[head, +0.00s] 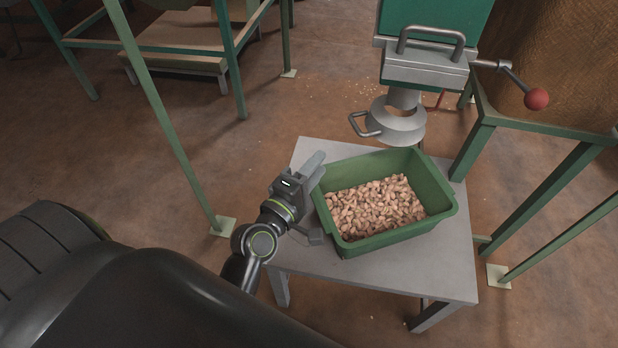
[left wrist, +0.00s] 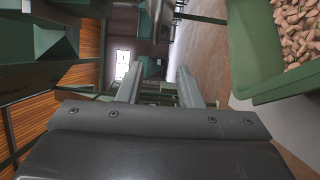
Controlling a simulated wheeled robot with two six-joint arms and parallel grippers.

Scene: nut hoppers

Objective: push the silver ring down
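The silver ring (head: 398,127) is a wide metal collar around the spout (head: 403,98) under the green hopper. Its looped handle (head: 361,125) sticks out to the left. My left gripper (head: 315,166) is at the left rim of the green crate, below and to the left of the ring, and does not touch it. In the left wrist view its two fingers (left wrist: 159,72) stand apart with nothing between them, so it is open. The ring cannot be made out in the left wrist view. My right gripper is not in view.
The green crate (head: 438,181), partly filled with nuts (head: 375,207), stands on a grey table (head: 420,270) below the spout. A lever with a red knob (head: 536,99) juts right from the hopper (head: 425,65). Green frame legs (head: 165,115) stand to the left.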

